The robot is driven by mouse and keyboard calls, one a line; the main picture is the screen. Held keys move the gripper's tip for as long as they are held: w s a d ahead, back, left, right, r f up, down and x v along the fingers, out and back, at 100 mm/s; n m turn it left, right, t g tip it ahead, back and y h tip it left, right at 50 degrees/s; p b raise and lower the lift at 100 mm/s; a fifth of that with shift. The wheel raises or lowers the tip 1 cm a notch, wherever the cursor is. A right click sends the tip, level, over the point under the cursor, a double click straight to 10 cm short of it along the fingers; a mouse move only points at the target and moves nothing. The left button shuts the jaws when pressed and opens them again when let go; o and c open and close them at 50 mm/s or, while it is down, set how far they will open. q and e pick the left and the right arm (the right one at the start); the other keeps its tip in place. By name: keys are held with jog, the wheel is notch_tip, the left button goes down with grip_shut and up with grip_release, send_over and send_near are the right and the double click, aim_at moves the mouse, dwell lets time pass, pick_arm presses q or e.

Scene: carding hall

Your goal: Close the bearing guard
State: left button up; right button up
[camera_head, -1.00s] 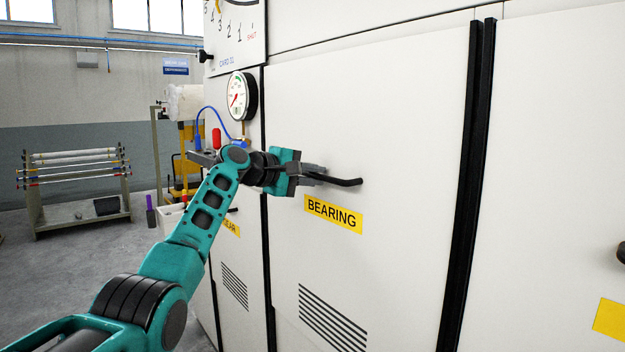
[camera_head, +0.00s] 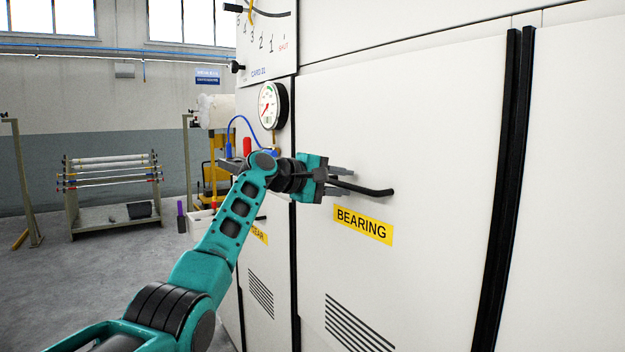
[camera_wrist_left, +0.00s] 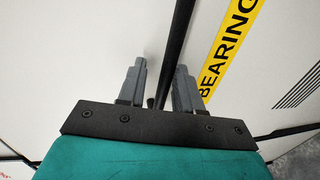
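The bearing guard (camera_head: 420,130) is a large white door with a yellow BEARING label (camera_head: 363,225), vent slots below it and a black bar handle (camera_head: 376,191). It looks about flush with the cabinet front; a small gap cannot be judged. My left gripper (camera_head: 345,182) is at the handle's left part. In the left wrist view, the handle (camera_wrist_left: 182,35) runs between the open fingers (camera_wrist_left: 160,80), nearer the right finger, with a gap to the left one. Whether it touches the right finger is unclear. My right gripper is not in view.
A pressure gauge (camera_head: 273,105) and blue hose are on the cabinet left of the guard. A narrower door with a partly hidden yellow label (camera_head: 259,235) is below. A rack of rollers (camera_head: 112,180) stands on open floor at the left.

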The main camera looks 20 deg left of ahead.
pick_arm(q)
jog(key=b+v, duration=0.2)
jog(key=v, duration=1)
jog(key=s+d+f+m+g+y, duration=0.1)
jog(key=s+d+f+m+y, duration=0.15)
jog(key=f, duration=1.45)
jog(key=s+d+f+m+y, duration=0.1)
jog(key=s+f+y, duration=0.15)
jog(key=f, duration=1.55)
jog(key=s+d+f+m, duration=0.2)
jog(key=s+f, duration=0.4)
jog(key=s, duration=0.3)
jog(key=s+d+f+m+y, duration=0.1)
jog(key=s+f+m, duration=0.3)
jog(key=s, duration=0.6)
jog(key=s+d+f+m+g+y, duration=0.1)
jog(key=s+d+f+m, duration=0.3)
jog(key=s+f, duration=0.4)
jog(key=shift+s+f, duration=0.3)
jog(key=shift+s, duration=0.8)
jog(key=shift+d, duration=0.1)
